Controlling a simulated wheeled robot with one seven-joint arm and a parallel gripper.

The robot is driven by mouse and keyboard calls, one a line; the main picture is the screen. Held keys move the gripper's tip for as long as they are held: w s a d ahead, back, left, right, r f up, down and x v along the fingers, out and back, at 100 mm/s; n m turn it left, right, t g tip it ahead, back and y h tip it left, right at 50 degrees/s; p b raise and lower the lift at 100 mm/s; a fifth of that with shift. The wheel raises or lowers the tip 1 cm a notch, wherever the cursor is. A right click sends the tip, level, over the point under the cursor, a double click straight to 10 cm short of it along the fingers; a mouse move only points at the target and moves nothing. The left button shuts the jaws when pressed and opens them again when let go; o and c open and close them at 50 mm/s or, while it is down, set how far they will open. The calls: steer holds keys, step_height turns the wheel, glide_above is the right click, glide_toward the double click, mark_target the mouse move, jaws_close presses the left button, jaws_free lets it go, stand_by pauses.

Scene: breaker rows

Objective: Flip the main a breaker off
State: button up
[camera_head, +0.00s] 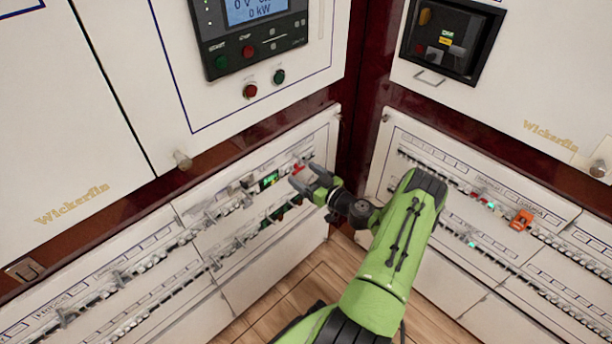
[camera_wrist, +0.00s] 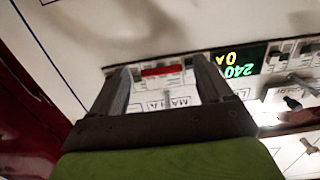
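The main a breaker (camera_wrist: 163,71) shows in the wrist view as a red piece with a short light lever below it, beside a label that appears to read "MAIN A" upside down. In the head view its red part (camera_head: 299,167) shows at the right end of the upper breaker row on the left panel. My gripper (camera_wrist: 160,76) is open, with one finger on each side of the breaker and nothing held. In the head view my gripper (camera_head: 310,178) is close in front of that row. I cannot tell whether the fingers touch the breaker.
A lit green display (camera_wrist: 238,62) reading 240 sits beside the breaker; it also shows in the head view (camera_head: 270,179). Other small breakers (camera_wrist: 292,103) stick out nearby. A second breaker panel (camera_head: 470,185) with an orange piece (camera_head: 521,220) stands at the right, meeting the left one at a corner.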

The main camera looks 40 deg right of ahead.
steer(key=s+p, duration=0.3)
steer(key=s, duration=1.2)
steer(key=shift+s+d+r+p, duration=0.2)
steer(key=shift+s+r+p, duration=0.1)
steer(key=shift+s+r, duration=0.1)
steer(key=shift+w, duration=0.1)
